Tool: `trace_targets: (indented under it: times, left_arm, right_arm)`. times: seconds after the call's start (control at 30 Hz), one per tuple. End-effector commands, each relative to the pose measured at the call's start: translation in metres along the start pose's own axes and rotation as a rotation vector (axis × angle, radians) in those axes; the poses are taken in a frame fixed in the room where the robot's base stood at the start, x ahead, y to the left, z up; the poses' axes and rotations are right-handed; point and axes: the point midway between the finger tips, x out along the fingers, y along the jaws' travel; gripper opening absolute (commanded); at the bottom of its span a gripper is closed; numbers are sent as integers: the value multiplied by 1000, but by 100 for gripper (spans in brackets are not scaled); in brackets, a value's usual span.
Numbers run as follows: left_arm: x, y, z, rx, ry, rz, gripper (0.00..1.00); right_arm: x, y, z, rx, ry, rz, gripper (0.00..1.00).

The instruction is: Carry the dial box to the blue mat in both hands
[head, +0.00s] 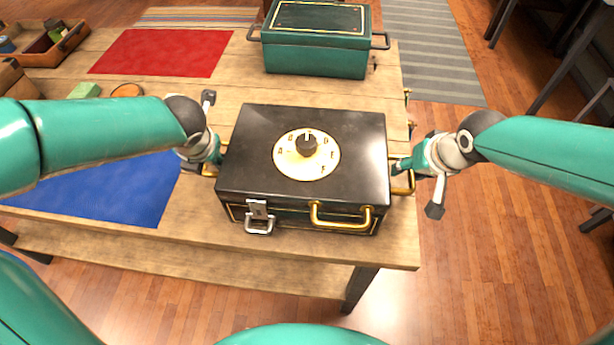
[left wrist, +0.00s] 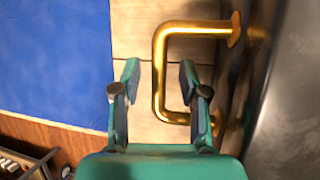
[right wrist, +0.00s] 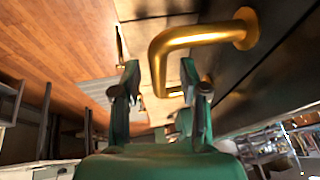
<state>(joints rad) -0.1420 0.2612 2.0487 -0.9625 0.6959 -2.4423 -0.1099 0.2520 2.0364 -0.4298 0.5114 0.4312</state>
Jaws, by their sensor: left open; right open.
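The dial box (head: 250,180) is black with a cream dial (head: 306,153) on its lid, a clasp and brass handles. It sits on the wooden table, right of the blue mat (head: 105,190). My left gripper (head: 212,170) is at the box's left side; in the left wrist view its open fingers (left wrist: 158,85) are on either side of the brass side handle (left wrist: 160,75). My right gripper (head: 402,172) is at the right side; in the right wrist view its open fingers (right wrist: 160,85) are around the other brass handle (right wrist: 190,38). Whether the fingers touch the handles is unclear.
A teal box (head: 316,55) with dark handles stands behind the dial box. The table's (head: 400,240) right edge is close to the dial box.

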Motion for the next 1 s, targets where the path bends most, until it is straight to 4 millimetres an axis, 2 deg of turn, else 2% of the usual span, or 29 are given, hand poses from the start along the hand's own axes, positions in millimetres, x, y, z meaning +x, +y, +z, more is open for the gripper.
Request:
trace_targets:
  times: [0.33, 0.37, 0.6, 1.0]
  left_arm:
    - [3, 0, 0, 0, -1, 0, 43]
    - [3, 0, 0, 0, -1, 0, 40]
    - [3, 0, 0, 0, 0, 0, 0]
    - [3, 0, 0, 1, -1, 0, 0]
  right_arm:
    - [3, 0, 0, 0, 1, 0, 44]
    - [3, 0, 0, 0, 1, 0, 40]
    - [3, 0, 0, 0, 1, 0, 0]
    - [3, 0, 0, 1, 1, 0, 0]
